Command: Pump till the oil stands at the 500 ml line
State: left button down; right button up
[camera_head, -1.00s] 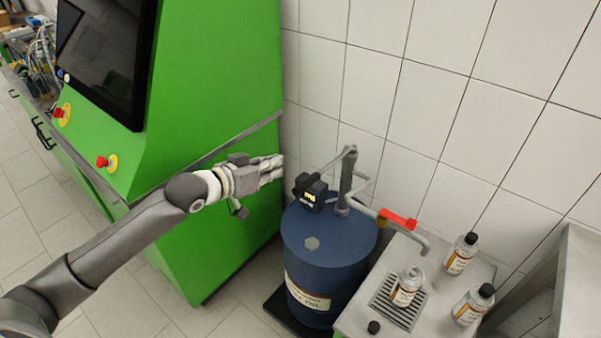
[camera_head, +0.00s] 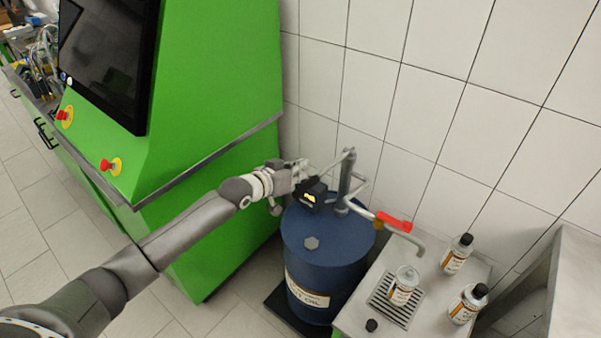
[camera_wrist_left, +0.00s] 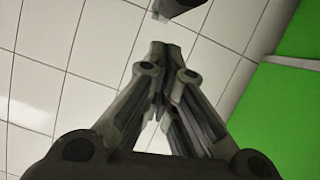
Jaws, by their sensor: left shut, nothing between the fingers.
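The hand pump (camera_head: 344,188) stands on the blue oil drum (camera_head: 322,262), with its lever (camera_head: 338,162) reaching left and down from the top. A black meter (camera_head: 310,197) with a small lit display sits beside the pump. The spout (camera_head: 418,243), with a red grip (camera_head: 394,222), hangs near an open bottle (camera_head: 403,286) on a grate. The oil level is too small to tell. My left gripper (camera_head: 302,166) is shut and empty, close to the lever's left end; contact cannot be told. In the left wrist view its fingers (camera_wrist_left: 170,58) are together, below a dark end piece (camera_wrist_left: 178,6). My right gripper is out of view.
Two capped bottles (camera_head: 457,254) (camera_head: 467,304) stand on the metal bench (camera_head: 350,318) beside the grate (camera_head: 388,311). A loose black cap (camera_head: 371,325) lies at the front. The green cabinet (camera_head: 225,120) stands left of the drum, and the tiled wall (camera_head: 420,90) is behind.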

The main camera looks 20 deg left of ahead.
pick_arm(q)
jog(key=shift+s+d+f, duration=0.1)
jog(key=shift+s+f, duration=0.15)
jog(key=shift+f, duration=0.65)
jog(key=shift+f, duration=0.1)
